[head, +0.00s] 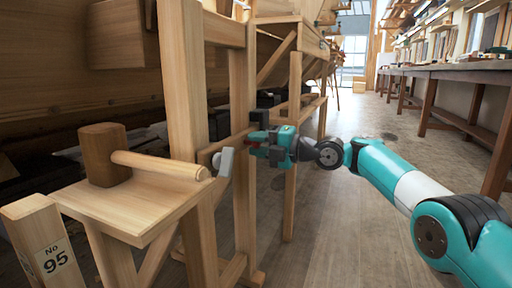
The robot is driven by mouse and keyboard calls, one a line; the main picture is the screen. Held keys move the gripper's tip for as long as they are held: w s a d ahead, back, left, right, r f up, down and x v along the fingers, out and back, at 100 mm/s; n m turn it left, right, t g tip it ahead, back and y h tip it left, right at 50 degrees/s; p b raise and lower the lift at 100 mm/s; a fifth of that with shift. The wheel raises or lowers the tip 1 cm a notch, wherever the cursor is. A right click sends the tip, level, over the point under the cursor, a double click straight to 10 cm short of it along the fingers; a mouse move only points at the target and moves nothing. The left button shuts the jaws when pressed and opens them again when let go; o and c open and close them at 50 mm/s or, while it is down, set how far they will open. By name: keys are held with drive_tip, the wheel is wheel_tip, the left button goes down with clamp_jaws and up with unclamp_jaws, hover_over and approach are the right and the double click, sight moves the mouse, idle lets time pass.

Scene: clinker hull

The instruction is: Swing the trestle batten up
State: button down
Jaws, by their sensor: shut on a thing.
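The trestle batten (228,146) is a pale wooden bar low between the trestle's uprights, partly hidden by an upright and my gripper. It slopes slightly up toward the right. My teal gripper (257,143) reaches in from the right and is shut on the batten's right end. The exact contact is small and partly hidden by the fingers. A grey metal piece (224,162) sits at the batten's left part, beside the front upright. The wooden trestle (186,75) stands upright in front of the hull.
A mallet (104,155) lies on a small wooden shelf (133,205) at left. A post marked "No 95" (44,245) stands before it. The clinker hull (80,60) fills the upper left. Workbenches (450,72) line the right wall; the floor (350,220) between is mostly clear.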

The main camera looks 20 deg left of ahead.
drive_tip(key=shift+w+r, duration=0.1)
drive_tip(key=shift+r, duration=0.05)
drive_tip(key=c, duration=0.8)
unclamp_jaws()
drive_tip(key=shift+c, duration=0.2)
drive_tip(key=shift+d, duration=0.1)
drive_tip(key=shift+d+b, duration=0.55)
drive_tip(key=shift+b, duration=0.2)
drive_tip(key=s+d+p, duration=0.1)
drive_tip(key=d+p, duration=0.1)
drive_tip(key=d, duration=1.4)
drive_tip(key=shift+s, duration=0.3)
